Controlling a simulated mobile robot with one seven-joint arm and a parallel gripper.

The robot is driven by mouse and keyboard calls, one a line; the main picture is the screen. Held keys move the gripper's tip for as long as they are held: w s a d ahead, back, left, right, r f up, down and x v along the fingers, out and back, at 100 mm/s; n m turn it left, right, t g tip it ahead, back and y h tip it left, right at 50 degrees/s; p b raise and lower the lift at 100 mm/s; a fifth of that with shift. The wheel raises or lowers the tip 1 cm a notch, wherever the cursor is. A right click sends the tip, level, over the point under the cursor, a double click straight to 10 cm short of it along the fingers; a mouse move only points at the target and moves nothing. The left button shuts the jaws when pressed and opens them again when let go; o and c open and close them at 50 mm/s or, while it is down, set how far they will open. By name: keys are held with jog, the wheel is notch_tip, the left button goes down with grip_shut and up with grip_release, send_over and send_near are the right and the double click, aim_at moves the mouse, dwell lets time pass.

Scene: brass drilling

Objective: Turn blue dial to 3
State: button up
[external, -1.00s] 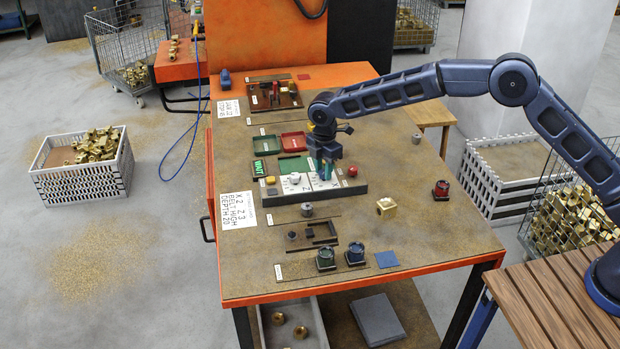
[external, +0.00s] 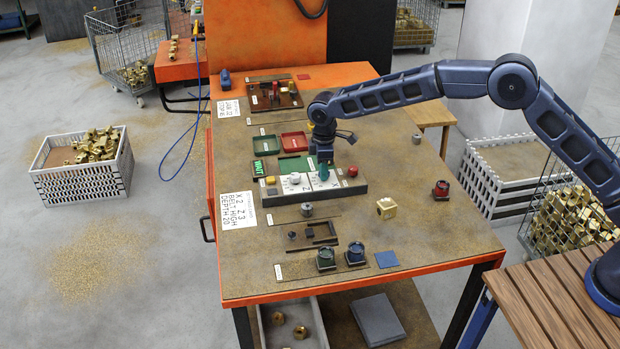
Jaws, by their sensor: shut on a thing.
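The grey control panel (external: 355,189) on the bench carries two white dial plates. The left plate (external: 293,188) has a pale knob (external: 295,178) on it. My gripper (external: 324,180) points straight down over the right plate (external: 332,181), with its teal fingers low on that plate. The fingers are shut on the dial there, which they hide almost fully. I cannot make out its blue colour, its pointer or the number it points to.
A red button (external: 352,171) and a yellow button (external: 270,180) flank the plates. A green "WAIT" display (external: 259,168) stands behind left.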

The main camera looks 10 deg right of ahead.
jog(key=m, duration=0.5)
jog(key=shift+w+m, duration=0.1)
jog(key=shift+m, duration=2.4)
jog(key=shift+d, duration=0.1)
jog(key=o, duration=1)
jog(key=shift+r, duration=0.1)
notch_tip(320, 180, up, 11)
jog(key=shift+f, duration=0.15)
